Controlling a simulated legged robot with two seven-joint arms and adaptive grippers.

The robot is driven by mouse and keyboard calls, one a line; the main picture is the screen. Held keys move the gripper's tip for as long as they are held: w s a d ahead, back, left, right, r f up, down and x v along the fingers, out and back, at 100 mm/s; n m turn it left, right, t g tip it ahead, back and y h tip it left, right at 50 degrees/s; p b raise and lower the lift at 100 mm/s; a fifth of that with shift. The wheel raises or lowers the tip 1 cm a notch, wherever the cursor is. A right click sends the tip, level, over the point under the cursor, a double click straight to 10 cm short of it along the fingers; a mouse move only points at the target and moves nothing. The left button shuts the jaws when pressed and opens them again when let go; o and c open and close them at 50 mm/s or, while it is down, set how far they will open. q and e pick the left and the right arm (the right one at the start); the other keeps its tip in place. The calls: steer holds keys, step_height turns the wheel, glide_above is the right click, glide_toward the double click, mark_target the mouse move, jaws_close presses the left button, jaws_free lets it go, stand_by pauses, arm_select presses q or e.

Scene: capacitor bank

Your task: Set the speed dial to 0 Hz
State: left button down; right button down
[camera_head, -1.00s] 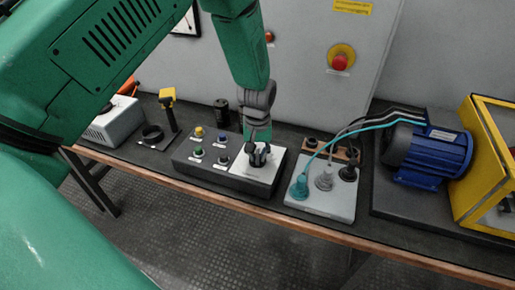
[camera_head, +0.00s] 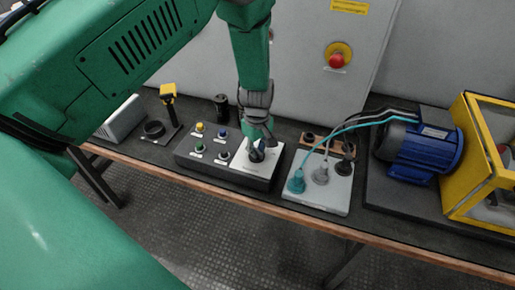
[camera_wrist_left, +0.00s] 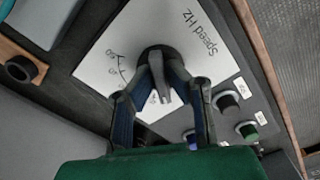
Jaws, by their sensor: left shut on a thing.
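The speed dial is a black round knob (camera_wrist_left: 156,54) on a white plate (camera_wrist_left: 110,72) lettered "Speed Hz". Scale marks and a few numbers show beside it in the left wrist view; the rest of the scale is hidden by the fingers. My left gripper (camera_head: 257,151) reaches down onto the dial at the right end of the control box. In the left wrist view the left gripper (camera_wrist_left: 160,92) has its fingers closed in on the knob. The knob's pointer direction cannot be made out. My right gripper is in neither view.
The dark control box (camera_head: 190,158) carries several coloured buttons left of the dial. A pale socket board (camera_head: 325,190) with plugs and cables stands to the right, then a blue motor (camera_head: 425,148) and a yellow-framed case (camera_head: 463,165). A grey cabinet with a red stop button (camera_head: 338,60) rises behind.

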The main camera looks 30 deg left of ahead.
mark_target(258, 150)
arm_select(q)
steer(key=shift+s+d+f, duration=0.1)
steer(key=shift+f, duration=0.05)
stand_by(0.3)
steer(key=c, duration=1.9)
jaws_free()
steer(key=shift+w+r, duration=0.2)
steer(key=shift+r, duration=0.15)
step_height(258, 150, up, 11)
steer(key=shift+r, duration=0.15)
